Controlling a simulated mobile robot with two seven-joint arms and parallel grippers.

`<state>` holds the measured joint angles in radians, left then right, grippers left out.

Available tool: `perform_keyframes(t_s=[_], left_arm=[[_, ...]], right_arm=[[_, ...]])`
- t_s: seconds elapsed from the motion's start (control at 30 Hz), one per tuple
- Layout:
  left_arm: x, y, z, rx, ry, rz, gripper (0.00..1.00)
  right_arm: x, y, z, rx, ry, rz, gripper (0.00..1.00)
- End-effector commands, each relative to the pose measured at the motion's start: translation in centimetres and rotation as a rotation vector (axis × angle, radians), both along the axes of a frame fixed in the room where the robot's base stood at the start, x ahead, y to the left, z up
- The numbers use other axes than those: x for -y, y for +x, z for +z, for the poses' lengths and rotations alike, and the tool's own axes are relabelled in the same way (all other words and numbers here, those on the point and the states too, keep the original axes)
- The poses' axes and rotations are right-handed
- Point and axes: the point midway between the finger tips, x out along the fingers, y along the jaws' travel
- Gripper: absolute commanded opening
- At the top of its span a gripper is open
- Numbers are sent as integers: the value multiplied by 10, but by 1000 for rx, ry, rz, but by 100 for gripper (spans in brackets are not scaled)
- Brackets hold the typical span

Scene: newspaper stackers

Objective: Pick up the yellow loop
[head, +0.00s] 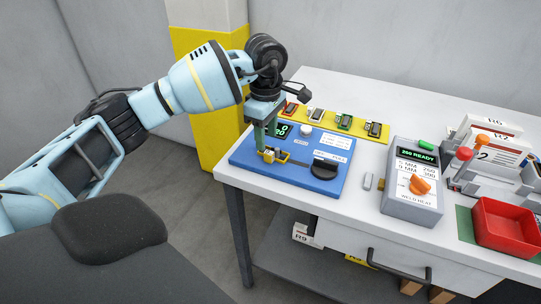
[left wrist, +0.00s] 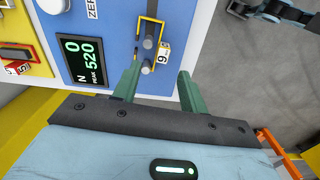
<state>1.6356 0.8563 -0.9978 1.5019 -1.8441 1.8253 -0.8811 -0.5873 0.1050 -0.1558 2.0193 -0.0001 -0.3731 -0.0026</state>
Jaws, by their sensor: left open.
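The yellow loop (left wrist: 139,41) sits on a blue tester with a screen (left wrist: 78,60), around or against two grey pegs (left wrist: 148,43). A white tag marked 6 or 9 (left wrist: 164,51) is beside it. In the head view the loop (head: 284,157) is small at the near left of the blue tester (head: 305,182). My left gripper (head: 266,140) is over the tester's left part, just by the loop. In the left wrist view its two green fingers (left wrist: 158,88) are open and empty, with the loop and pegs ahead of the gap. My right gripper is not in view.
A yellow strip (head: 325,118) with several coloured clips lies behind the tester. A grey weld box (head: 414,190) with an orange knob, a red tray (head: 507,224) and a card rack (head: 490,176) stand to the right. The white table's (head: 290,199) front edge is near.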

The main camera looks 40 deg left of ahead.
Motion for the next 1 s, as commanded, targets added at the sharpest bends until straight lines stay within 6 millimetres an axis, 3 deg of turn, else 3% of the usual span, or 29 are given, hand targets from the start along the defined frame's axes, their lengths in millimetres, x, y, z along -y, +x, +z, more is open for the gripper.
perform_keyframes(t_s=[0.4,0.7,1.0], left_arm=[[-2,-2,-46,-1,0,1,43],[-2,-2,-52,0,0,0,43],[-2,-2,-51,0,-1,0,6]], right_arm=[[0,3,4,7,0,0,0],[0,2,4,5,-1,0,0],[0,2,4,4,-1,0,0]])
